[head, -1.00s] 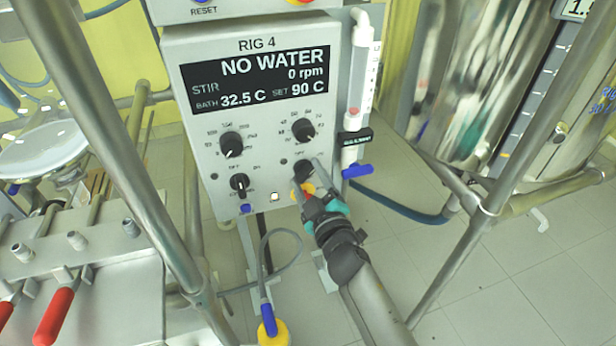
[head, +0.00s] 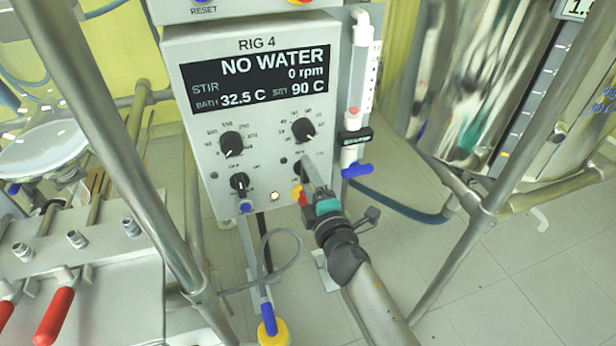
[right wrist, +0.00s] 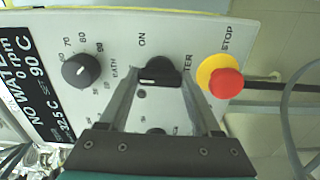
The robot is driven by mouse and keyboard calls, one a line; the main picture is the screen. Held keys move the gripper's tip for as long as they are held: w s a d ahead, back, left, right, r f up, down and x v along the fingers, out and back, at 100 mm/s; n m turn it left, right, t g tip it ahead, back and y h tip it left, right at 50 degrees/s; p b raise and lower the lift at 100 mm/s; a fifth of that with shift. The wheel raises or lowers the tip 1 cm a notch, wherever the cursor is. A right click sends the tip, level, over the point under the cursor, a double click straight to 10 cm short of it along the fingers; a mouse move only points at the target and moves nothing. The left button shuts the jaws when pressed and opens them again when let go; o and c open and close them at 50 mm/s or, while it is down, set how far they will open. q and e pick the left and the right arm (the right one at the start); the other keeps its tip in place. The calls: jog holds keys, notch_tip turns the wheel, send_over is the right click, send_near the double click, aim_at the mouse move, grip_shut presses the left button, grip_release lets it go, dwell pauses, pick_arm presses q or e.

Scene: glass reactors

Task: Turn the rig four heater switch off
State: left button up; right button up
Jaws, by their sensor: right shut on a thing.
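The rig 4 control box (head: 200,130) faces me in the head view. Its heater switch, a black knob (head: 298,168), sits low on the right and is partly covered by my right gripper (head: 308,172). In the right wrist view the same heater switch (right wrist: 158,72) lies between the fingertips of my right gripper (right wrist: 160,84), near an ON label. The fingers are shut on the knob from both sides. I cannot clearly tell which way its pointer faces. My left gripper is not in view.
The red and yellow stop button (right wrist: 225,82) is close beside the right finger. Other black knobs (head: 231,144) (head: 303,130) are nearby. Metal frame poles (head: 115,140) (head: 510,160) stand on either side.

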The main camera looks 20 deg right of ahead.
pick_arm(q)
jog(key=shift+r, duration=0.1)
pick_arm(e)
jog(key=shift+n, duration=0.3)
jog(key=o, duration=1.4)
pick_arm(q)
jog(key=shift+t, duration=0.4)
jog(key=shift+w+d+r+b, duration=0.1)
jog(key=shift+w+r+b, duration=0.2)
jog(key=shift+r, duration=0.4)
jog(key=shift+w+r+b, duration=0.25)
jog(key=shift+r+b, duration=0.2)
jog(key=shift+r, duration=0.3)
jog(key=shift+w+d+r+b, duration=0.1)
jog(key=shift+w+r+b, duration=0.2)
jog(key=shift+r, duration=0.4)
pick_arm(e)
jog(key=shift+s+d, duration=0.15)
jog(key=shift+s, duration=3.7)
jog(key=shift+s+d, duration=0.15)
jog(key=shift+s, duration=3.65)
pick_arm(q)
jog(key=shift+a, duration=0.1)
